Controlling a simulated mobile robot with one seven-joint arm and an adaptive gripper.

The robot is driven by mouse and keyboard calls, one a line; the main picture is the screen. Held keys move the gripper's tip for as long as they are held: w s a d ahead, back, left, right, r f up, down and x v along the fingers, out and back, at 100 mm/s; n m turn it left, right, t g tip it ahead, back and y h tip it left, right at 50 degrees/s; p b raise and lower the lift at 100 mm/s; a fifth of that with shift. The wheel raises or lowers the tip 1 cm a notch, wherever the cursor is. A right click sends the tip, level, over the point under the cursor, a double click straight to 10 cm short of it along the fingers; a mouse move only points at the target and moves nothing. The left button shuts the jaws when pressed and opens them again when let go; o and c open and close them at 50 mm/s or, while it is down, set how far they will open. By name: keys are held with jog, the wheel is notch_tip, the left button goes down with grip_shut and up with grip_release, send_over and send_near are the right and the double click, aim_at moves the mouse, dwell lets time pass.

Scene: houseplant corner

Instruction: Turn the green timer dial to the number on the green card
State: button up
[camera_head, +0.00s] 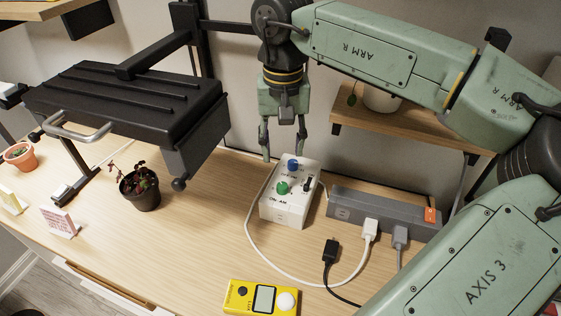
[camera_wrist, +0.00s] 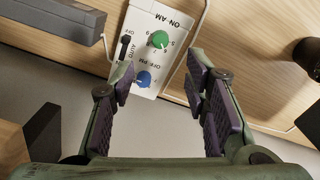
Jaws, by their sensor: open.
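The white timer box (camera_head: 285,213) stands on the wooden table below my gripper (camera_head: 285,152). Its green dial (camera_head: 282,188) is nearer the front, by the ON-AM label. Its blue dial (camera_head: 293,165) is at the back, by OFF-PM. In the wrist view the green dial (camera_wrist: 159,40) shows with small numbers around it; its exact setting is too small to read. The blue dial (camera_wrist: 144,79) shows between the open, empty fingers, with the green dial beyond the fingertips. No green card can be made out in either view.
A black switch (camera_head: 307,185) sits on the box's right side. A grey power strip (camera_head: 350,207) with plugs is to the right. A white cable curves left and front of the box. A yellow meter (camera_head: 262,298), potted plant (camera_head: 139,188) and pinkish card (camera_head: 59,222) stand around.

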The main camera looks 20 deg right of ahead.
aim_at(282, 185)
notch_tip(282, 185, down, 11)
jog(key=shift+s+r+b, duration=0.1)
jog(key=shift+r+b, duration=0.1)
jog(key=shift+b, duration=0.5)
grip_shut()
